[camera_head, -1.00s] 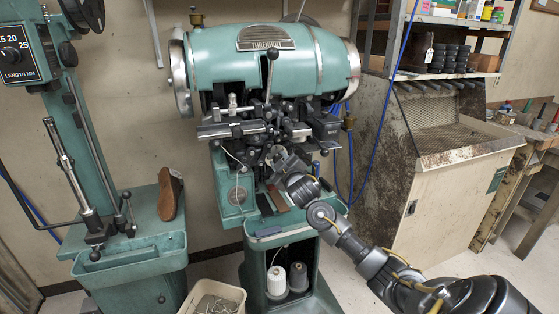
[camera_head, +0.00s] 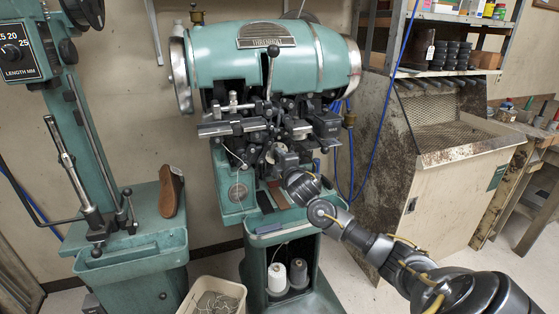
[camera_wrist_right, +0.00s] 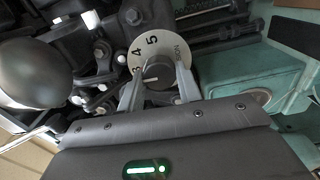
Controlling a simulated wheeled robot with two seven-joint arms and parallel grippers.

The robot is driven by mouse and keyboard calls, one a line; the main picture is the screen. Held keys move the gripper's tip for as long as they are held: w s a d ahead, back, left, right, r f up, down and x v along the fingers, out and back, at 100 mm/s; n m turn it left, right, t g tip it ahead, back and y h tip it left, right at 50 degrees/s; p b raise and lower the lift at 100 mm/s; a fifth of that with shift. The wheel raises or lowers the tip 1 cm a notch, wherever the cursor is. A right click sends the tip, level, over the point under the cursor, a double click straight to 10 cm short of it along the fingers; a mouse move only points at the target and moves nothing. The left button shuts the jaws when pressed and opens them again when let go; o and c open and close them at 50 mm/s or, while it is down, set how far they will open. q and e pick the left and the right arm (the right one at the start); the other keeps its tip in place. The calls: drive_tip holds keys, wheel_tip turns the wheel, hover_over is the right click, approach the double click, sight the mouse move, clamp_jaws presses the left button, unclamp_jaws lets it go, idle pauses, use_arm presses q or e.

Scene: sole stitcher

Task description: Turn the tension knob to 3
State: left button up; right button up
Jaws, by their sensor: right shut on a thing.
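The tension knob (camera_wrist_right: 158,75) is a dark round knob with a white pointer line, in front of a pale dial (camera_wrist_right: 150,50) marked with numbers including 5, 4 and a partly seen 3. The pointer faces left in the right wrist view, just below the 3. My right gripper (camera_wrist_right: 159,88) is shut on the knob, one grey finger on each side. The fingers hide the lower dial. In the head view my right gripper (camera_head: 272,155) is at the front of the green stitcher (camera_head: 215,55); the knob is too small to read there. My left gripper is not in view.
A dark ball (camera_wrist_right: 32,73) is close to the left of my gripper in the wrist view. Metal levers and linkages crowd the stitcher's head. A green machine with a brown sole (camera_head: 171,191) stands at left. A bin (camera_head: 214,296) is on the floor.

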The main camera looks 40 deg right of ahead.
drive_tip(key=shift+n, duration=0.3)
drive_tip(key=o, duration=1)
drive_tip(key=shift+c, duration=0.2)
drive_tip(key=b+v, duration=0.2)
drive_tip(key=v, duration=0.8)
drive_tip(key=shift+s+a+b, duration=0.2)
drive_tip(key=shift+s+b, duration=0.1)
drive_tip(key=shift+s, duration=0.05)
